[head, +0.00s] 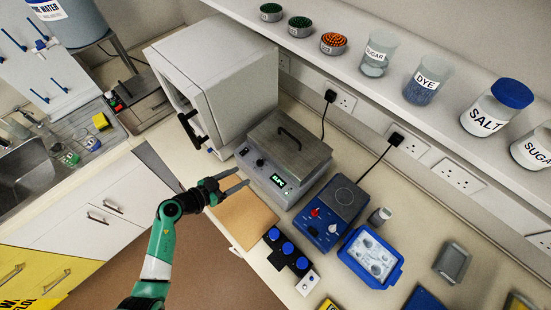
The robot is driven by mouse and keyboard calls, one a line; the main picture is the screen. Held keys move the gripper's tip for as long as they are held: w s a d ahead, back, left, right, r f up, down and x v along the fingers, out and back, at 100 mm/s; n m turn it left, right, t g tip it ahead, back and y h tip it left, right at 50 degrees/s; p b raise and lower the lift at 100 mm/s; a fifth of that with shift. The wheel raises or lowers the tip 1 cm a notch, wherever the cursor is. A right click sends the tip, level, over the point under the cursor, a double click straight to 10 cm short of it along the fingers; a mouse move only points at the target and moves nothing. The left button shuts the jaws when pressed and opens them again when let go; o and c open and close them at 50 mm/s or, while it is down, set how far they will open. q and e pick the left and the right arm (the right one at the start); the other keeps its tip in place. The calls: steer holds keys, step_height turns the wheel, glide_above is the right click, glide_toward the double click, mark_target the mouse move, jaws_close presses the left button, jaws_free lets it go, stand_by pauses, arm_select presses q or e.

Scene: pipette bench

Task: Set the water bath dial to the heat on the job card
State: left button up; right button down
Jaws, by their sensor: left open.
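The water bath (268,172) is a grey box with a handled metal lid (290,143), standing on the bench in the middle of the head view. Its front has a small dark dial (260,162) and a lit green display (279,181) whose figures are too small to read surely. My left gripper (243,177) is open and empty, with its fingers pointing toward the bath's front. The fingertips are just in front of the dial and display, apparently apart from them. I cannot pick out the job card. My right gripper is not in view.
A tan board (244,218) lies below my left gripper. A white oven-like cabinet (212,75) stands left of the bath, a blue hotplate (325,228) right of it. A black block with blue knobs (288,248) and a blue tray (371,257) lie nearer the front. Labelled jars line the shelf.

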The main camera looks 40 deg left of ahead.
mark_target(257, 162)
arm_select(q)
steer(key=shift+y, duration=0.3)
steer(key=b+x, duration=0.1)
steer(key=x, duration=0.2)
steer(key=b+x, duration=0.2)
steer(key=x, duration=0.1)
steer(key=a+b+x, duration=0.1)
steer(key=b+x, duration=0.1)
steer(key=x, duration=0.2)
steer(key=shift+w+a, duration=0.1)
steer(key=shift+w, duration=0.4)
jaws_close()
